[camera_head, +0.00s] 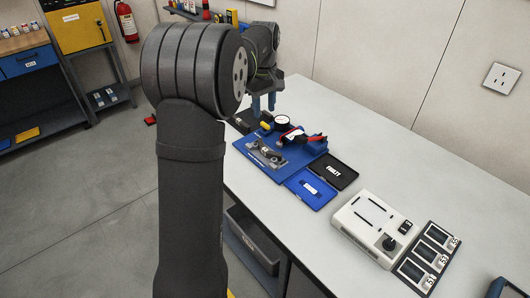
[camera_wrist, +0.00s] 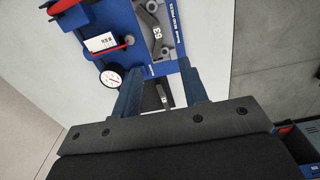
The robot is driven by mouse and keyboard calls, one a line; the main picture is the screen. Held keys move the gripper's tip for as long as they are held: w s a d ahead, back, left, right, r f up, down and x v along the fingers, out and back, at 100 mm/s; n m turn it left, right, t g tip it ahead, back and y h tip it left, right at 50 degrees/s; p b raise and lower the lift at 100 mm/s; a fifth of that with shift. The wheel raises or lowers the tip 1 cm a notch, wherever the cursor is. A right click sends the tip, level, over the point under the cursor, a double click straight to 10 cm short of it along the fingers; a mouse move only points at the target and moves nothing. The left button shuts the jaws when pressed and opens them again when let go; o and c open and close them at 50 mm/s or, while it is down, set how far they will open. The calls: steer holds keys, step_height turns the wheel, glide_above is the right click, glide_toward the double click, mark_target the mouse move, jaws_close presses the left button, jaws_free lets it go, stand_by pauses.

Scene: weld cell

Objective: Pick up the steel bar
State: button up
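My gripper (camera_wrist: 160,74) is open, its two blue fingers apart with nothing clamped between them. In the wrist view, a narrow dark bar-like piece (camera_wrist: 164,94) with a small pale mark shows between the fingers, below them; I cannot tell if it is the steel bar. A grey curved piece marked 63 (camera_wrist: 153,27) lies in the blue bend press (camera_wrist: 180,46). In the head view the press (camera_head: 314,148) sits on the table, with my gripper (camera_head: 263,103) above and behind it. The round white gauge (camera_wrist: 110,78) is beside the left finger.
A black tray reading FAULTY (camera_head: 345,174) and a blue tray (camera_head: 318,200) lie in front of the press on the white table (camera_head: 300,240). A white device (camera_head: 360,232) and a black labelled rack (camera_head: 414,272) stand further right.

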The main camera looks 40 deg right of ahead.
glide_above(265, 149)
steer(key=f, duration=1.2)
steer(key=shift+s+a, duration=0.35)
steer(key=shift+a, duration=0.05)
steer(key=shift+w+d+f, duration=0.15)
steer(key=shift+d+f, duration=0.05)
steer(key=shift+f, duration=1.15)
steer(key=shift+w+d+f, duration=0.15)
steer(key=shift+f, duration=1.2)
jaws_close()
